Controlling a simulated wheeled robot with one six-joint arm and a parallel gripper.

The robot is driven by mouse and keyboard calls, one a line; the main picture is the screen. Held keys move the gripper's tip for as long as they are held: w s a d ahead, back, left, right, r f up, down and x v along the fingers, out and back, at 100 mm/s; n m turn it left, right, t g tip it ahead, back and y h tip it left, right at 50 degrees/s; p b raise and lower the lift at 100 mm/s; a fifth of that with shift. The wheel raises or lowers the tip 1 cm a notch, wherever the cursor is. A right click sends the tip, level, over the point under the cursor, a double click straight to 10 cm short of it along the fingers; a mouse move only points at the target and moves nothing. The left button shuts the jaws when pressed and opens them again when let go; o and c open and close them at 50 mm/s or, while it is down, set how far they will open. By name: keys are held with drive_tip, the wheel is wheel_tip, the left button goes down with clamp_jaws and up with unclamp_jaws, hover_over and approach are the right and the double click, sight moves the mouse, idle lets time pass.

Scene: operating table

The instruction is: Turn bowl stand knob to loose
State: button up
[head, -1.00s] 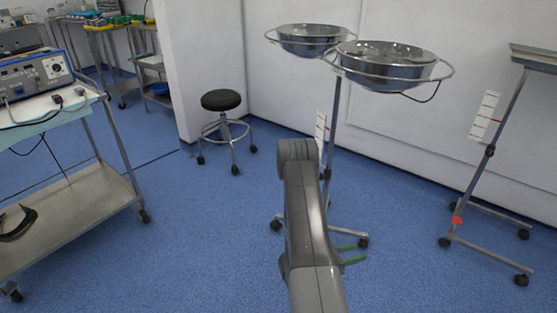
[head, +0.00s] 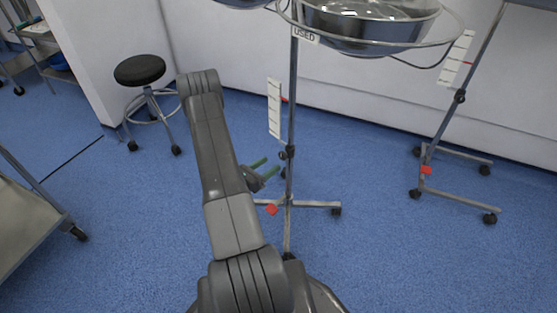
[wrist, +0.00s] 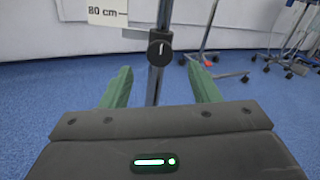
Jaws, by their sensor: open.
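The bowl stand has a grey upright pole (head: 291,105) with steel bowls in rings at its top. Its black knob (head: 287,153) sits on the pole below a white height scale. In the wrist view the round black knob (wrist: 160,52) shows a white mark, close to vertical, and lies straight ahead, centred between the fingers. My gripper (head: 265,171) is open and empty, just left of the pole and slightly below the knob in the head view. Its two green fingers (wrist: 162,84) are apart, and the knob appears beyond their tips.
A height scale (head: 274,109) hangs on the pole, with an "80 cm" label (wrist: 108,12) in the wrist view. The stand's wheeled base (head: 318,204) has a red tag (head: 271,210). A second stand (head: 438,135) is at right, a stool (head: 140,70) at left. Blue floor between is clear.

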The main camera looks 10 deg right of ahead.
sight(281, 157)
drive_tip(key=shift+b+x, duration=0.45)
drive_tip(key=shift+x, duration=2.4)
drive_tip(key=c, duration=1)
drive_tip(key=shift+o, duration=0.2)
